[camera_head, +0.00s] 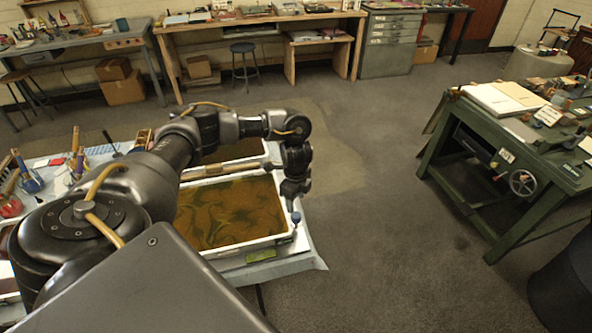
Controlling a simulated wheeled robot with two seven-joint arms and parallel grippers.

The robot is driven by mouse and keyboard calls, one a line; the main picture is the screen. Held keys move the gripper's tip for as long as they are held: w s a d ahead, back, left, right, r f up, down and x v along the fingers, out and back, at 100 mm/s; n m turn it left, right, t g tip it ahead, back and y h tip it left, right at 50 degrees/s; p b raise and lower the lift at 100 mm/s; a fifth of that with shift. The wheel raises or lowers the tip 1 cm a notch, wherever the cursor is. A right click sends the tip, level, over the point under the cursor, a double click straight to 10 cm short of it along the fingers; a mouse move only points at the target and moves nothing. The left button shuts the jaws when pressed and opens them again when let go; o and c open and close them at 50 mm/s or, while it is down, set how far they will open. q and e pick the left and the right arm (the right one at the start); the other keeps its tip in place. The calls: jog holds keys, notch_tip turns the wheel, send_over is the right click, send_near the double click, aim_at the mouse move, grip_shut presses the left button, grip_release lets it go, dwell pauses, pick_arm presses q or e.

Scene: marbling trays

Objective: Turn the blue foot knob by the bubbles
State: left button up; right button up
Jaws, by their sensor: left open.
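The blue foot knob (296,218) stands at the right corner of a white-rimmed marbling tray (240,246) holding brown-orange liquid with dark swirls. A small yellow-green piece (261,255) lies on the ledge in front of the tray; I cannot tell whether it is the bubbles. My left gripper (292,200) points down just above the blue knob. It is open, with nothing seen in it; whether its tips touch the knob is too small to tell. My left arm hides the tray's left part. My right gripper is not in view.
A second tray (235,150) lies behind, partly covered by my arm. Bottles and tools crowd the table's left side. A green press table (440,147) with a handwheel (522,183) stands at right. The floor (385,240) between is clear. Workbenches line the back wall.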

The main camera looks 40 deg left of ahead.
aim_at(296, 215)
pick_arm(q)
notch_tip(296, 215, down, 8)
jog(key=shift+r+p, duration=0.2)
jog(key=shift+p, duration=0.3)
jog(key=shift+c, duration=0.2)
jog(key=c, duration=0.9)
